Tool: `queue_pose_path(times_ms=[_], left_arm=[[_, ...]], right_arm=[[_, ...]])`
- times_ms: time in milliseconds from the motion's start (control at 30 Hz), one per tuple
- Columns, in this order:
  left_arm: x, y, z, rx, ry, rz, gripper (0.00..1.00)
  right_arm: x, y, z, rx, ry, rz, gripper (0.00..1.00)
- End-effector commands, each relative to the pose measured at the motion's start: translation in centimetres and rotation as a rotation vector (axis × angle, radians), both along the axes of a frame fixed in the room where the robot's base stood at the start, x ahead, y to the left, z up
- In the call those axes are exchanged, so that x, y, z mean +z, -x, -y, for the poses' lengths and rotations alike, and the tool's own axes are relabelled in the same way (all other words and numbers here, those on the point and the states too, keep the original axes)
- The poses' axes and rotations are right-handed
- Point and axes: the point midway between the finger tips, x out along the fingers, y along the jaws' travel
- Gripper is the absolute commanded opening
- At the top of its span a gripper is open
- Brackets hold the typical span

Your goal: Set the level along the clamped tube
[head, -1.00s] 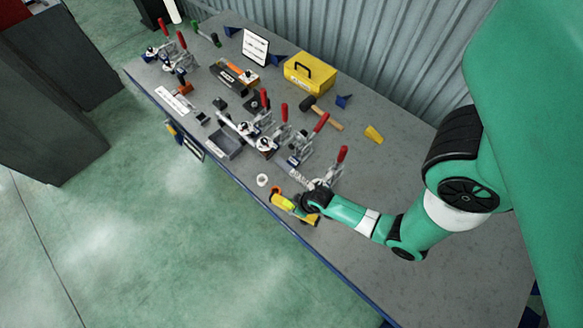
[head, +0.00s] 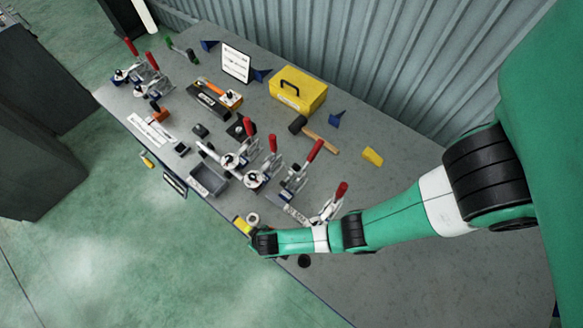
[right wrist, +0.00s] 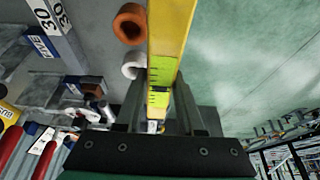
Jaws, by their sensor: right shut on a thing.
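The yellow level (right wrist: 170,40) is held in my right gripper (right wrist: 158,105), between its two fingers, and extends away from them in the right wrist view. In the head view only a short yellow piece of the level (head: 242,225) shows beside my right gripper (head: 258,240), at the bench's front edge. A pale tube (head: 208,151) sits among the clamps with red handles, such as this clamp (head: 257,176), left of and behind the gripper. The level is apart from the tube. My left gripper is not in view.
A grey tray (head: 208,181) lies in front of the clamps. A white ring (head: 253,218) sits close to the level. A yellow toolbox (head: 298,91), a hammer (head: 313,133) and a yellow block (head: 373,156) are farther back. The bench (head: 420,285) is mostly clear at right.

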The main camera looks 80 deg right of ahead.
Motion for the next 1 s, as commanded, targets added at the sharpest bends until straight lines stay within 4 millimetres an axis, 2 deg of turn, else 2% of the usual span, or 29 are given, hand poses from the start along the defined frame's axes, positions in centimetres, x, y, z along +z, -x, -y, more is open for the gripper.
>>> queue_pose_path(times_ms=[300, 500, 600, 867, 1000], left_arm=[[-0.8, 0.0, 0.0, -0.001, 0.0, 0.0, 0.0], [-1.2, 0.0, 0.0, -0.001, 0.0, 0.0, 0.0], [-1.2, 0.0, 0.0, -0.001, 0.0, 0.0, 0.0], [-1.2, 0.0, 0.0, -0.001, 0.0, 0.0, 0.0], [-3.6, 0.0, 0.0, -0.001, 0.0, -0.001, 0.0]], right_arm=[[-0.2, 4.6, 8.8, -0.014, 0.0, 0.001, 0.0], [0.0, 6.7, 12.9, -0.01, 0.0, 0.002, 0.0], [0.0, 7.1, 13.8, -0.005, 0.0, 0.001, 0.0], [0.0, 7.6, 14.7, -0.005, 0.0, 0.001, 0.0], [-2.9, 7.7, 14.7, 0.0, 0.0, -0.001, 0.0]])
